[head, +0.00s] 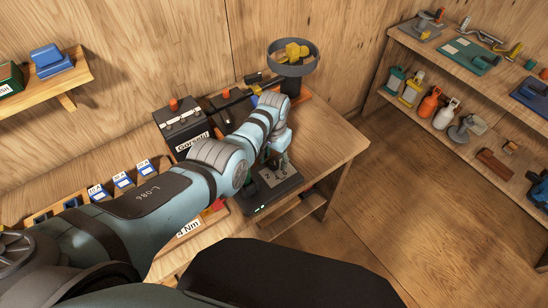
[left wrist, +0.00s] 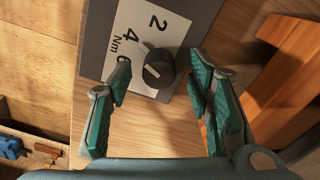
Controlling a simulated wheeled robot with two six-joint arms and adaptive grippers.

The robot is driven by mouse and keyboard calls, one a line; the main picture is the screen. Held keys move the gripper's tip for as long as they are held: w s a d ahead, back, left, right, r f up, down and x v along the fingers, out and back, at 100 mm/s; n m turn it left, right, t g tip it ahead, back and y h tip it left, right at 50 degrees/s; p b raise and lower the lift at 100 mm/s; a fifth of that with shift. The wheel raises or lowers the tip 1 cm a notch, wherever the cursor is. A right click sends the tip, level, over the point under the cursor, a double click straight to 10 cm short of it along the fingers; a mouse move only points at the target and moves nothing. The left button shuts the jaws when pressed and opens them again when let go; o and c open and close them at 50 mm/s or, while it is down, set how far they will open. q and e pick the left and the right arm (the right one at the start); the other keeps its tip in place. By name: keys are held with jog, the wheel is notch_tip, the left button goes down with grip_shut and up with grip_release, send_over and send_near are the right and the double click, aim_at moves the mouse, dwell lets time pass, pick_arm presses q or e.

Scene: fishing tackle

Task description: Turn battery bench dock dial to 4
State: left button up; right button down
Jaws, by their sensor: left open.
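The battery bench dock (head: 258,205) is a dark box near the front of the bench, with a pale plate marked with numbers. In the left wrist view its plate (left wrist: 128,28) shows "2", "4" and "Nm". The black dial (left wrist: 157,70) sits at the plate's edge; I cannot tell surely where it points. My left gripper (head: 277,160) is over the dock. In the left wrist view its open fingers (left wrist: 160,68) stand on either side of the dial, with a visible gap on each side. In the head view the dial is hard to make out. My right gripper is out of view.
A black battery (head: 183,132) with a red cap stands behind my left arm. A grey round bowl (head: 293,62) with yellow things stands at the bench's back. Blue labelled items (head: 122,180) line the left. A shelf unit (head: 440,125) stands right; floor (head: 400,210) between is clear.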

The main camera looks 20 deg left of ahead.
aim_at(274, 161)
pick_arm(q)
notch_tip(274, 161, up, 12)
dwell(0.4)
